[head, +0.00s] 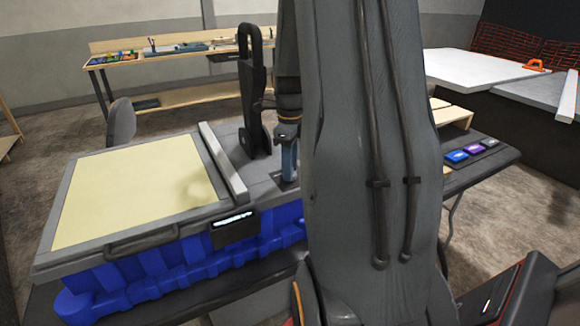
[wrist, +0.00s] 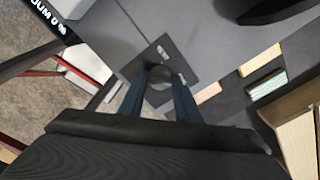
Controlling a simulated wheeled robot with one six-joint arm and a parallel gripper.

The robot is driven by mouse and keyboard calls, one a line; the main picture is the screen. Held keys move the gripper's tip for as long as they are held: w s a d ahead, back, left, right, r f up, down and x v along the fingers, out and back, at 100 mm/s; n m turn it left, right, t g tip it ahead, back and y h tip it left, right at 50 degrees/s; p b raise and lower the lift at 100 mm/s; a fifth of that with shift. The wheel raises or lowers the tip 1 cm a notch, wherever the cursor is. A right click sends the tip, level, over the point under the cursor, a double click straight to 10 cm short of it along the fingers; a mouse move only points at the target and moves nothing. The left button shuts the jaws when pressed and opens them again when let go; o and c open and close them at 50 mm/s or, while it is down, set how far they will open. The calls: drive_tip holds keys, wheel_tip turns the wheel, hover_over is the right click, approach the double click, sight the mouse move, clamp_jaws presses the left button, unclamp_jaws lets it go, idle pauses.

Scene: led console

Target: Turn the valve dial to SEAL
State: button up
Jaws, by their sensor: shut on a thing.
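The valve dial (wrist: 159,82) is a dark round knob on a dark square plate (wrist: 178,52) with small white markings, too small to read. In the wrist view the two blue fingers of my gripper (wrist: 160,88) are closed on either side of the dial. In the head view my gripper (head: 289,165) points down at the grey top of the blue-sided console (head: 262,158), right of a tall black upright handle (head: 253,90). My arm hides the area to its right, and the dial does not show there. I cannot tell which marking the dial points to.
A pale yellow panel (head: 135,195) covers the console's left part, beside a raised grey bar (head: 223,165). Small coloured blocks (head: 457,157) lie on a dark table at the right. A wooden bench (head: 170,58) stands at the back. The black handle rises close to my gripper.

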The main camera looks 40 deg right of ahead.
drive_tip(key=o, duration=1.1)
drive_tip(key=shift+c, duration=0.2)
drive_tip(key=shift+r, duration=0.15)
wheel_tip(320, 180, up, 8)
drive_tip(key=shift+f+b, duration=0.2)
drive_tip(key=shift+b, duration=0.75)
